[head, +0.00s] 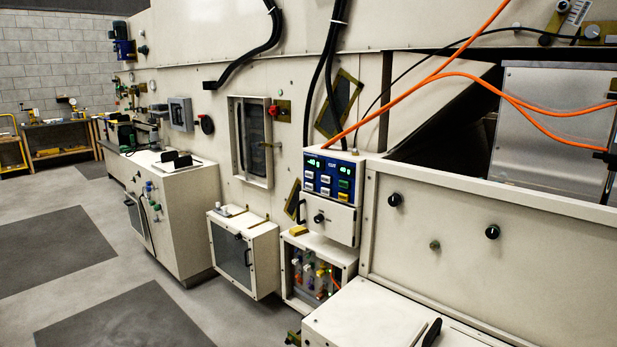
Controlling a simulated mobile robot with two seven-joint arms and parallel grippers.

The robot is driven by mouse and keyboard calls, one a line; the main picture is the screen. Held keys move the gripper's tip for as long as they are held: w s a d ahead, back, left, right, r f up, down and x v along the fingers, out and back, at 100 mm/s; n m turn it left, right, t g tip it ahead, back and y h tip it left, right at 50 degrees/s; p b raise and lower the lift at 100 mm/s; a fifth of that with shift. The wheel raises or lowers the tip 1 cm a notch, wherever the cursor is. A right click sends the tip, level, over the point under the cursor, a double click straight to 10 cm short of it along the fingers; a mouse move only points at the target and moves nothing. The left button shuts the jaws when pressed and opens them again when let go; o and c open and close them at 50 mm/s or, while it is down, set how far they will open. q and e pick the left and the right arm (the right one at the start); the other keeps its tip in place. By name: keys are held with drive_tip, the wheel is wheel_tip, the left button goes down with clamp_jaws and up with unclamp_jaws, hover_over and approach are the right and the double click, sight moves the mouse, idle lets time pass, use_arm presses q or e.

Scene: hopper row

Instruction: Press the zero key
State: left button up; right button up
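A blue control panel (330,178) is on the front of a cream box at the middle right of the head view. It has two lit green displays; the left one (316,163) seems to read "-40 g" and the right one (345,170) "40 g". Below them are several small keys in white, yellow and green. Their labels are too small to read, so I cannot tell which is the zero key. Neither of my grippers is in view.
Under the panel is a drawer front with a black knob (319,218). Orange cables (430,78) run from the box to the right. A glass-fronted cabinet (243,254) stands to the left. A low white cabinet (375,318) stands in front. The floor at left is clear.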

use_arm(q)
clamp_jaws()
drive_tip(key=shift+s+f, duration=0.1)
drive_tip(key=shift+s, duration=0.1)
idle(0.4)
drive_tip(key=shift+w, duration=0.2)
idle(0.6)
